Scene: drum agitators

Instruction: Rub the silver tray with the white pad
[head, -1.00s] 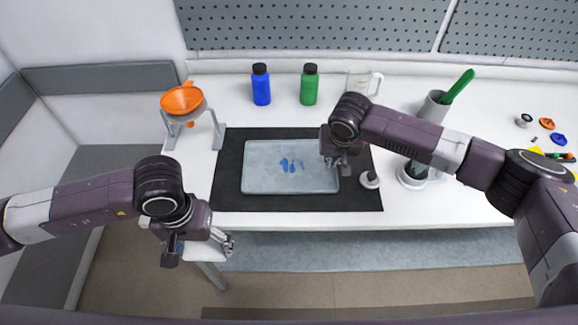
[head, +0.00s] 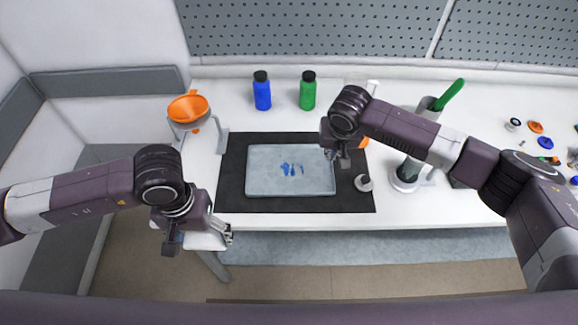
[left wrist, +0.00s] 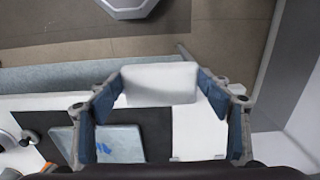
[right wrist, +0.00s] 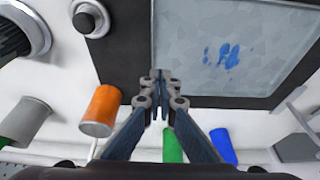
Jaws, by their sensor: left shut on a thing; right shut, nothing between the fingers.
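The silver tray (head: 262,185) lies on a black mat (head: 232,180) on the white table, with blue smears (head: 290,169) near its middle. The smears also show in the right wrist view (right wrist: 228,56). My left gripper (head: 230,238) is shut on the white pad (left wrist: 160,82), held in front of the table's front edge, left of and apart from the tray. In the head view the pad (head: 203,241) is partly hidden by the gripper. My right gripper (head: 337,157) is shut and empty above the tray's right edge; its closed fingertips show in the right wrist view (right wrist: 160,76).
An orange funnel (head: 188,107) sits in a stand at the left. Blue (head: 262,93) and green (head: 307,92) bottles stand behind the mat. A white-based knob-like object (head: 363,183) is at the mat's right. An orange cylinder (right wrist: 101,110) stands near my right gripper.

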